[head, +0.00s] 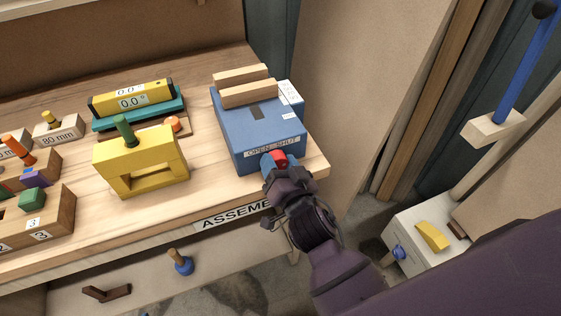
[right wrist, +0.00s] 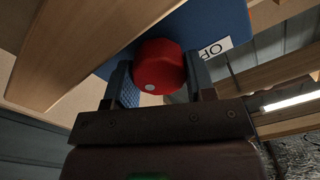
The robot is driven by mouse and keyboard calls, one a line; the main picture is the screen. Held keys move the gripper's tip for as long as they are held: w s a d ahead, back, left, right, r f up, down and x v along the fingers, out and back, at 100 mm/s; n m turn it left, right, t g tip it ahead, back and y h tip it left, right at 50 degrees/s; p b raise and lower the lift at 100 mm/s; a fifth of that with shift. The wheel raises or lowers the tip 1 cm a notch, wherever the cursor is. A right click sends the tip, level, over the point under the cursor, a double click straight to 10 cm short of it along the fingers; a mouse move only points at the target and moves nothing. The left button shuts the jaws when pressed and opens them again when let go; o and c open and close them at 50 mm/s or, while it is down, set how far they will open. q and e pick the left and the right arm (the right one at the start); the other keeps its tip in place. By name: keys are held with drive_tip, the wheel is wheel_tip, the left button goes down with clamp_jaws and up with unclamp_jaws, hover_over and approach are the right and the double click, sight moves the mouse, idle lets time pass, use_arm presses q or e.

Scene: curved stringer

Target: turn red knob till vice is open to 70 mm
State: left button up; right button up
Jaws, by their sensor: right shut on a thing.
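The blue vice (head: 258,130) stands at the right end of the wooden bench, with two light wooden jaws (head: 246,86) on top, a narrow gap between them. A label on its front edge reads "OPEN SHUT". The red knob (head: 279,159) is on its front face. My right gripper (head: 276,165) is at the front of the vice, shut on the red knob. In the right wrist view the red knob (right wrist: 158,67), with a white dot, sits between the two fingers (right wrist: 155,82). The gap in millimetres cannot be read. My left gripper is not in view.
Left of the vice are a yellow block frame (head: 140,165) and a yellow level (head: 133,98) reading 0.0° on a teal base. Wooden blocks with coloured pegs lie farther left. A white labelled block (head: 290,97) stands beside the vice. A white cabinet (head: 425,240) is at the right.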

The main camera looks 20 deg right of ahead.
drive_tip(key=n+p, duration=0.1)
drive_tip(key=n, duration=0.1)
drive_tip(key=shift+r+n, duration=0.2)
drive_tip(key=shift+n, duration=0.2)
drive_tip(key=n+p, duration=0.1)
drive_tip(key=n, duration=0.1)
drive_tip(key=shift+n, duration=0.4)
drive_tip(key=shift+n+p, duration=0.55)
drive_tip(key=shift+n, duration=0.25)
drive_tip(key=shift+a+n, duration=0.1)
drive_tip(key=shift+n, duration=0.4)
drive_tip(key=n+p, duration=0.1)
drive_tip(key=n, duration=0.2)
drive_tip(key=shift+f+n, duration=0.15)
drive_tip(key=shift+n, duration=0.15)
drive_tip(key=n, duration=0.2)
drive_tip(key=shift+n, duration=0.4)
drive_tip(key=n, duration=0.4)
drive_tip(key=shift+a+f+n, duration=0.1)
drive_tip(key=shift+n, duration=0.2)
drive_tip(key=n, duration=0.5)
drive_tip(key=shift+f, duration=0.1)
drive_tip(key=shift+n, duration=0.9)
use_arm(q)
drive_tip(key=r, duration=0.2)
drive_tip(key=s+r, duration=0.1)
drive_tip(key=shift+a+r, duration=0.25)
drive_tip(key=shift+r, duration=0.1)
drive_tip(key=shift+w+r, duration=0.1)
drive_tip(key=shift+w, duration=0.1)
